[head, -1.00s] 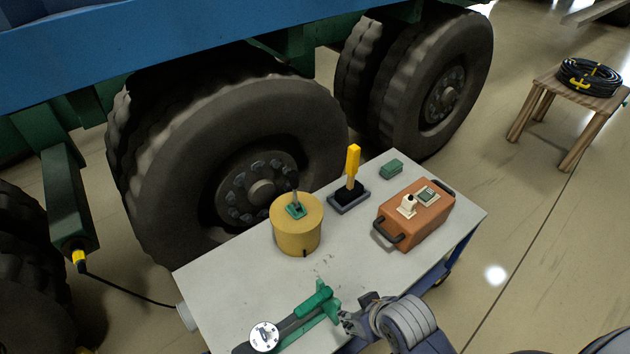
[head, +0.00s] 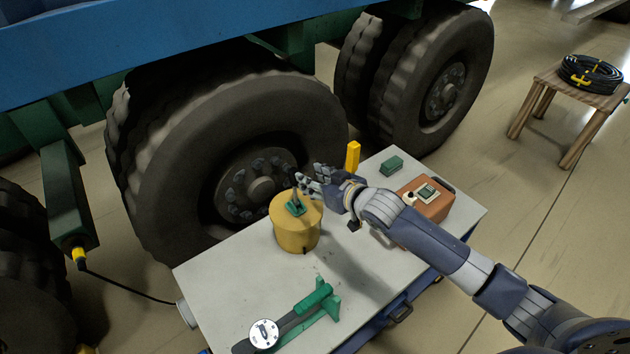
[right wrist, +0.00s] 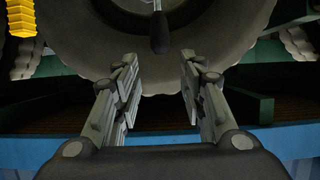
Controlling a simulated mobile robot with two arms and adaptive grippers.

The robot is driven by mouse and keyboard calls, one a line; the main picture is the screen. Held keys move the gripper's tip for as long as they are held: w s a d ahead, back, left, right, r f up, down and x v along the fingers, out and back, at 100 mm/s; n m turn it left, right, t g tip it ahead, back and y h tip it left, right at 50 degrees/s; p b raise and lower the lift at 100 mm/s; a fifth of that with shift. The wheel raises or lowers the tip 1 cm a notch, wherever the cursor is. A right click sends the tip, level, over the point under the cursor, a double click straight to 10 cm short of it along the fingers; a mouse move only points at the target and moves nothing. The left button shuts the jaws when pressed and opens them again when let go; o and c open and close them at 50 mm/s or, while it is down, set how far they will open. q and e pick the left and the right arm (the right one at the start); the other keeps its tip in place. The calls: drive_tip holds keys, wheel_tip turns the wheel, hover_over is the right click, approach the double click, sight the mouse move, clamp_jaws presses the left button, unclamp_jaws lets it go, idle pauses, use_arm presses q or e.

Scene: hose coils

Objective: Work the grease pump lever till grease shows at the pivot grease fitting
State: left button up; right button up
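The grease pump is a yellow drum (head: 297,235) on the cart, with a green base (head: 295,208) on its lid and a thin lever (head: 295,196) standing up from it. My right gripper (head: 309,178) is open just above and beside the lever's upper end. In the right wrist view the lever's dark knob (right wrist: 159,32) lies ahead, between the spread fingers (right wrist: 160,70), with nothing held. A yellow fitting (head: 79,257) with a black hose sits under the green bracket at left, perhaps the pivot grease fitting; no grease is discernible there. My left gripper is not in view.
Truck wheels (head: 200,110) stand close behind. A coil (head: 590,73) lies on a stool.

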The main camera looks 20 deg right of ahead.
sight(295, 171)
drive_tip(key=shift+f+b+x, duration=0.2)
drive_tip(key=shift+b+x, duration=1.65)
drive_tip(key=shift+x, duration=0.25)
drive_tip(key=b+x, duration=0.4)
drive_tip(key=shift+r, duration=0.15)
drive_tip(key=shift+a, duration=0.1)
drive_tip(key=shift+w, duration=0.1)
drive_tip(key=shift+c, duration=0.6)
